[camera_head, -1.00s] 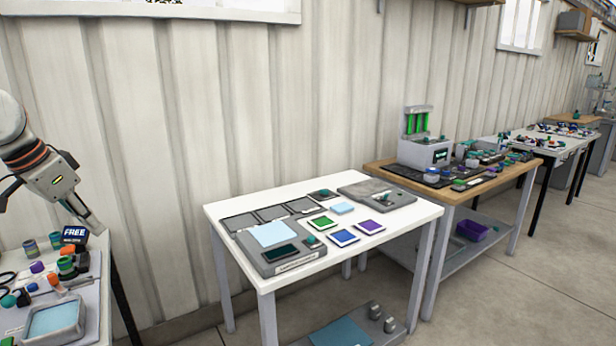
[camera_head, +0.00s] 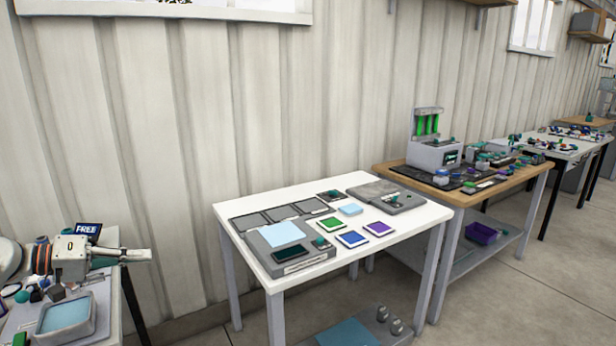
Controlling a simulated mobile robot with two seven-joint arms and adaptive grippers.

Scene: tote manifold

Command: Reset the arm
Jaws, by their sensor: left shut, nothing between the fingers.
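My left gripper (camera_head: 137,255) shows at the lower left in the head view. It points to the right, shut and empty, just above the cluttered table (camera_head: 113,322). The wrist with its orange and dark rings is behind it at the left edge. My right gripper is not in view.
A white table (camera_head: 400,216) in the middle holds a grey device (camera_head: 290,257), dark panels and coloured tiles. A wooden-topped bench (camera_head: 383,167) with a green-lit machine (camera_head: 433,152) stands to its right. A light blue tray (camera_head: 66,316) sits below the gripper. A gap separates the left and middle tables.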

